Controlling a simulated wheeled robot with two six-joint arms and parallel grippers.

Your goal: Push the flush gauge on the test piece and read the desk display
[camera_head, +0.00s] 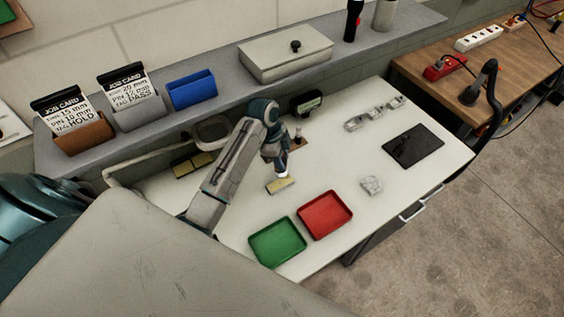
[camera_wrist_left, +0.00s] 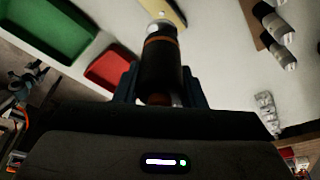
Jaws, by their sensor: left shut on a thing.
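My left gripper (camera_head: 276,160) is shut on the flush gauge (camera_wrist_left: 160,68), a black cylinder with an orange band and a pale round tip. The gauge points down at the test piece (camera_head: 280,186), a small yellowish plate on the white desk. The plate also shows in the left wrist view (camera_wrist_left: 168,10), just beyond the tip. I cannot tell whether the tip touches it. The desk display (camera_head: 306,103) is a small dark unit behind the gripper; its reading is too small to make out. My right gripper is not in view.
A green tray (camera_head: 277,259) and a red tray (camera_head: 325,233) lie in front of the test piece. A brown stand (camera_head: 298,143) is close behind the gripper. A black tablet (camera_head: 413,146) and clear parts (camera_head: 372,185) lie to the right. The shelf (camera_head: 222,78) bounds the back.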

